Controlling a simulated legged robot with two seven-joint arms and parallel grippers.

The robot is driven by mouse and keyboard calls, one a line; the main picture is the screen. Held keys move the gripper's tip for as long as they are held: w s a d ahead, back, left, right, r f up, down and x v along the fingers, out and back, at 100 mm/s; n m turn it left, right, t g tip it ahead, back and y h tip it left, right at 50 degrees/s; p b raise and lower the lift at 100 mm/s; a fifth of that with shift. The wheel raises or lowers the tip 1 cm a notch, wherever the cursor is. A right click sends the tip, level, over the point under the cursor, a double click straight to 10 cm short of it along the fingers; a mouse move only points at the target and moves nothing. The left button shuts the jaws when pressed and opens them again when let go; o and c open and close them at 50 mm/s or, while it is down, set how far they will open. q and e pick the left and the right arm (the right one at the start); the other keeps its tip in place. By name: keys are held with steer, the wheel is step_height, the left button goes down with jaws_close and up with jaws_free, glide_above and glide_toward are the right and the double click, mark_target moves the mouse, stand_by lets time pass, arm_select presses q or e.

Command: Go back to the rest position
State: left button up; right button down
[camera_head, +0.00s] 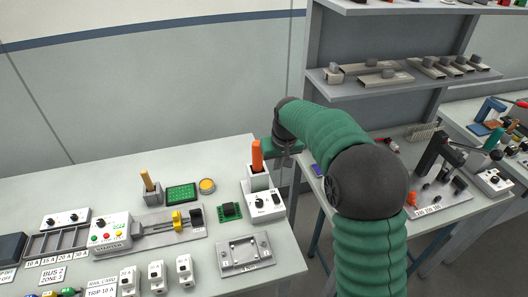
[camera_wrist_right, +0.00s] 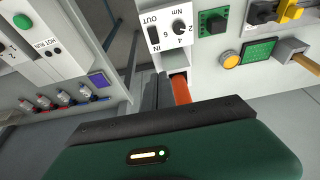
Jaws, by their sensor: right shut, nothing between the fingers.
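My right arm rises from the bottom right of the head view and bends over at a dark elbow joint. Its green and dark gripper (camera_head: 284,149) hangs beyond the table's right edge, just right of an orange-handled tool (camera_head: 257,155). The gripper is shut and empty; its fingertips are hard to make out. The tool stands upright in a white holder (camera_head: 264,203) with a dial. In the right wrist view the orange handle (camera_wrist_right: 181,90) shows beyond my green gripper body, apart from the fingers as far as I can tell. My left gripper is out of view.
The white worktable (camera_head: 120,187) carries switch boxes, a duct fixture (camera_head: 165,230) and a metal plate (camera_head: 245,252). A grey shelf unit (camera_head: 330,100) and a second bench (camera_head: 470,210) with a black press stand right. A gap separates the two benches.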

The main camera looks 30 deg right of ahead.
steer(key=shift+d, duration=0.1)
steer(key=s+a+f+n, duration=0.1)
steer(key=s+a+f, duration=0.2)
steer(key=s+a, duration=0.2)
steer(key=s+a+f, duration=0.4)
steer(key=s+a, duration=0.1)
steer(key=s, duration=0.4)
steer(key=s+a+f+n+g, duration=0.1)
steer(key=s+a+f, duration=0.2)
steer(key=s+a, duration=0.2)
steer(key=s, duration=0.3)
steer(key=shift+a+f+n+y, duration=0.2)
steer(key=shift+f+n+y, duration=0.1)
steer(key=shift+y, duration=0.1)
steer(key=shift+s+a, duration=0.1)
steer(key=shift+s, duration=0.05)
